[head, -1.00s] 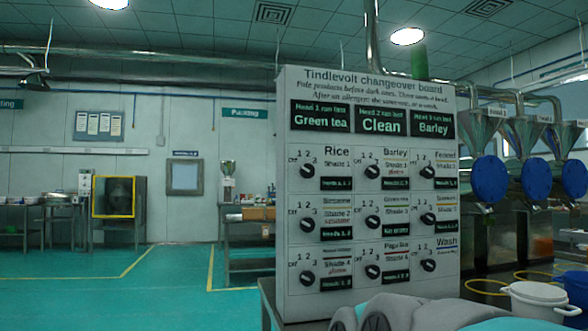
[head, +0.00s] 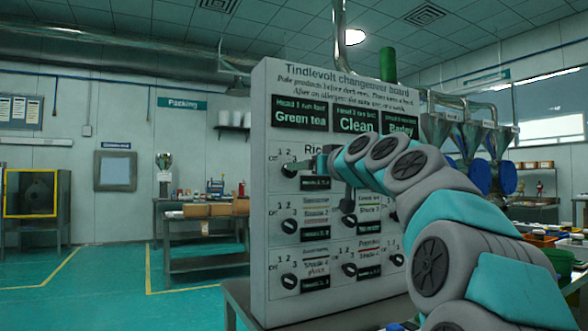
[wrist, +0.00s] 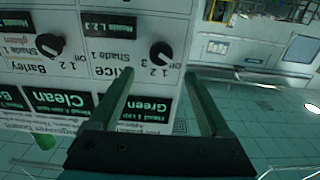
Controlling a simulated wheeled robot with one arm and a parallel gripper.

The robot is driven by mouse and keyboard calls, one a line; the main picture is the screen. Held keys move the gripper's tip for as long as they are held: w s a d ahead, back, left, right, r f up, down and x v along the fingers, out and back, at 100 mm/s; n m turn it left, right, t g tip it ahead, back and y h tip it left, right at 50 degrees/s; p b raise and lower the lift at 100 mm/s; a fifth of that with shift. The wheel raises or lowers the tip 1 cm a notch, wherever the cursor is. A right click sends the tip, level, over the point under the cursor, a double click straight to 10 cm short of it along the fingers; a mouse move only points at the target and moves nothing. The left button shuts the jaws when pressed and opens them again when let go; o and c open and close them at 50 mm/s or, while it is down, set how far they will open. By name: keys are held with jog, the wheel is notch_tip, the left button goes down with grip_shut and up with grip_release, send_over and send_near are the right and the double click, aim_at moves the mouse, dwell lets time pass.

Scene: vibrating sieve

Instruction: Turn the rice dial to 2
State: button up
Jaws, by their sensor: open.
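The rice dial (head: 290,169) is a black round knob at the top left of the white changeover board (head: 258,250). It also shows in the wrist view (wrist: 160,54), upside down, with 1, 2, 3 and Off printed around it. Its exact setting is hard to read. My gripper (wrist: 160,74) is open and empty. Its two fingers point at the board, and the rice dial appears between and just beyond their tips. I see no contact. In the head view my gripper (head: 306,164) is just right of the rice dial, and my arm hides much of the board's right side.
The barley dial (wrist: 49,44) is beside the rice dial in the wrist view. More dials, such as the one below rice (head: 290,226), fill the board's lower rows. A steel table (head: 205,254) with boxes stands to the left. Open floor lies left of the board.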

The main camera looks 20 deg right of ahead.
jog(key=w+p, duration=0.1)
jog(key=w, duration=0.6)
jog(key=shift+w+a+p, duration=0.15)
jog(key=shift+p, duration=0.2)
jog(key=shift+f, duration=0.1)
grip_shut()
